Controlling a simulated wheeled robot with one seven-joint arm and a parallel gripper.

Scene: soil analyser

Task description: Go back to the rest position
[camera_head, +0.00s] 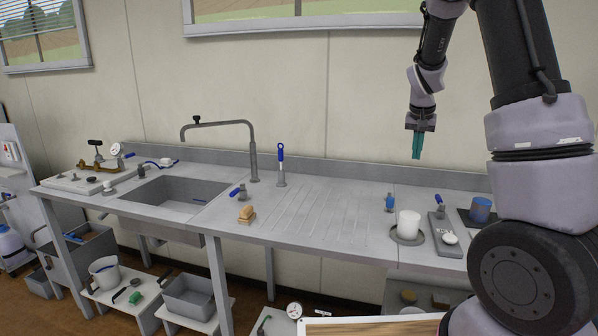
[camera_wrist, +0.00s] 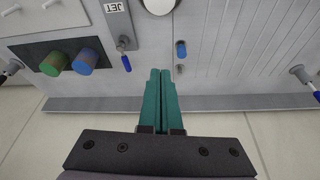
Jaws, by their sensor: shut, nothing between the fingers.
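My gripper (camera_head: 417,146) has teal fingers and hangs pointing down, above the right part of the counter and apart from everything on it. It also shows in the wrist view (camera_wrist: 160,78), where the two fingers lie together with nothing between them. My grey and black arm reaches in from the right in the head view and hides part of the counter's right end.
A tall tap (camera_head: 253,150) stands behind the sink (camera_head: 175,195). The air around my gripper is clear.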

